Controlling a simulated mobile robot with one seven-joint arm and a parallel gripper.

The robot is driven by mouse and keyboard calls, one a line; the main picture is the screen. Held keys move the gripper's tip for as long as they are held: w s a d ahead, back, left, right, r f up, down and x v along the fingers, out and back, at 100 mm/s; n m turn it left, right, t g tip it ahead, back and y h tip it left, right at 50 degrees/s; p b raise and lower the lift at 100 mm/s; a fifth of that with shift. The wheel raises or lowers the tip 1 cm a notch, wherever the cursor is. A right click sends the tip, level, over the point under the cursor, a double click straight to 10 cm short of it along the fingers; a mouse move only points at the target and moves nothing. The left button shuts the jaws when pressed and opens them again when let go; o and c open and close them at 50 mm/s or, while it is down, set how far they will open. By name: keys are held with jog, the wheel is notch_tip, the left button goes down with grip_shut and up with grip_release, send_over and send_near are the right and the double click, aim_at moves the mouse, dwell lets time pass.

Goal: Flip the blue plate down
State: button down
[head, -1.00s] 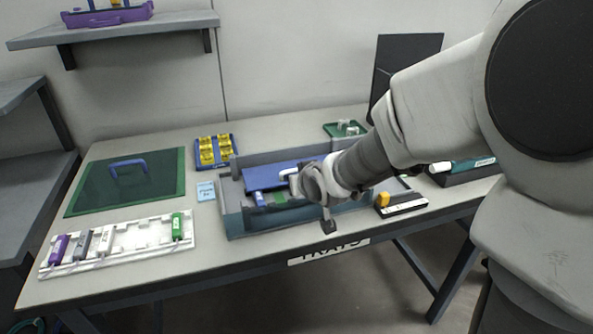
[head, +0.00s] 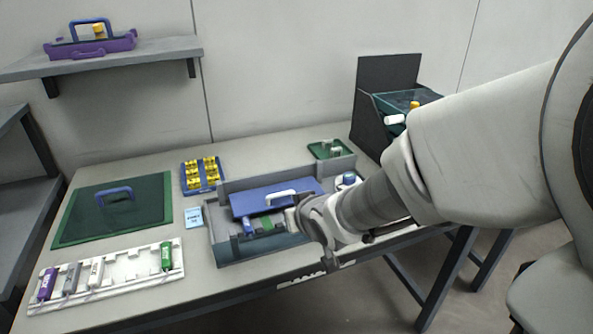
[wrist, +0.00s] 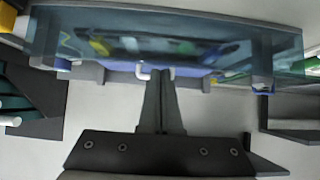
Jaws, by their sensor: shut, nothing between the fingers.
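The blue plate (head: 250,203), with a white handle (head: 281,194) on it, is in the grey-teal open box on the table. The plate covers the rear part of the box; its exact tilt is hard to tell. My gripper (head: 293,212) is at the front right of the plate, just below the handle in the head view. In the wrist view my gripper (wrist: 158,75) is shut and empty, its tips close to the white handle (wrist: 142,73) and a strip of the blue plate (wrist: 190,71). Contact cannot be told. My wrist hides the box's right part.
The box's translucent front wall (wrist: 170,40) spans the wrist view. Small blue (head: 247,225) and green (head: 266,223) parts lie in front of the plate. A white rack (head: 110,277), a green mat (head: 115,208) and a yellow-filled blue tray (head: 202,176) stand left. A black bin (head: 372,118) stands behind right.

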jog(key=b+v, duration=0.2)
jog(key=v, duration=0.8)
jog(key=shift+r+b, duration=0.35)
dwell(0.6)
jog(key=shift+s+d, duration=0.1)
